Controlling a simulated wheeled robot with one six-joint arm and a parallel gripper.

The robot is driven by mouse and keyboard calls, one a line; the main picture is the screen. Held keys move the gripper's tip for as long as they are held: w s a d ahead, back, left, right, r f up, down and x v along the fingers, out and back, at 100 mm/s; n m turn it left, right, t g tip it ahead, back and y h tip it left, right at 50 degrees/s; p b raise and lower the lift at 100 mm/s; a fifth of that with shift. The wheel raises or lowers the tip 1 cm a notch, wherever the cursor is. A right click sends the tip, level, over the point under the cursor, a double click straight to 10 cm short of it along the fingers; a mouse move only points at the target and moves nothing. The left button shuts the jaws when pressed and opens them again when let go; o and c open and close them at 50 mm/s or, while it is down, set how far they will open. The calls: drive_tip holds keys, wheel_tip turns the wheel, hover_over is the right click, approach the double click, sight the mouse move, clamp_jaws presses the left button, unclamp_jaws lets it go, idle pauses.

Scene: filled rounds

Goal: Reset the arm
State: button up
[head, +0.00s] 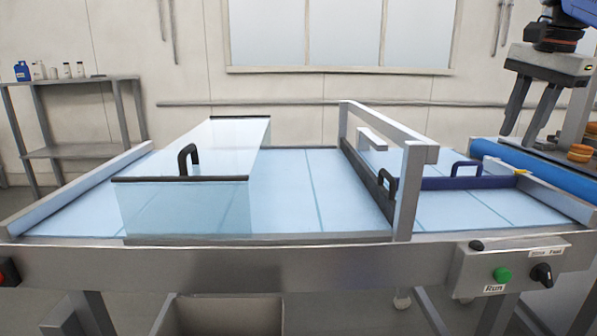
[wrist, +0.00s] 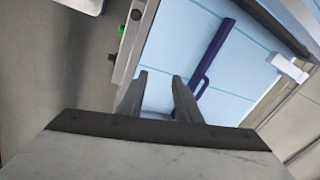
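My gripper (head: 533,109) is at the upper right of the head view, raised above the right end of the conveyor. Its two fingers point down and stand apart with nothing between them. In the wrist view the gripper (wrist: 159,82) also shows two separated fingers with an empty gap. The pale blue belt (wrist: 183,45) and the dark blue bar with a handle (wrist: 212,57) lie beyond the fingertips. My arm is only partly in the head view, at the top right corner.
A clear cover (head: 185,210) with a black handle stands over the belt's left part. A metal gate frame (head: 410,190) crosses the belt. A blue roller (head: 540,170) and orange-brown rounds (head: 579,153) are at the right. A control box (head: 515,268) is on the front rail.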

drive_tip(key=s+a+f+n, duration=0.5)
drive_tip(key=s+f, duration=0.1)
drive_tip(key=f, duration=0.6)
drive_tip(key=s+a+f+n+t, duration=0.1)
drive_tip(key=s+a+f+n, duration=0.4)
drive_tip(key=f, duration=0.7)
drive_tip(key=s+a+f+n+t, duration=0.1)
drive_tip(key=s+a+f+n, duration=0.3)
drive_tip(key=f, duration=0.8)
drive_tip(key=s, duration=0.2)
drive_tip(key=shift+s+a+f+n, duration=0.3)
drive_tip(key=shift+a+f+n, duration=0.1)
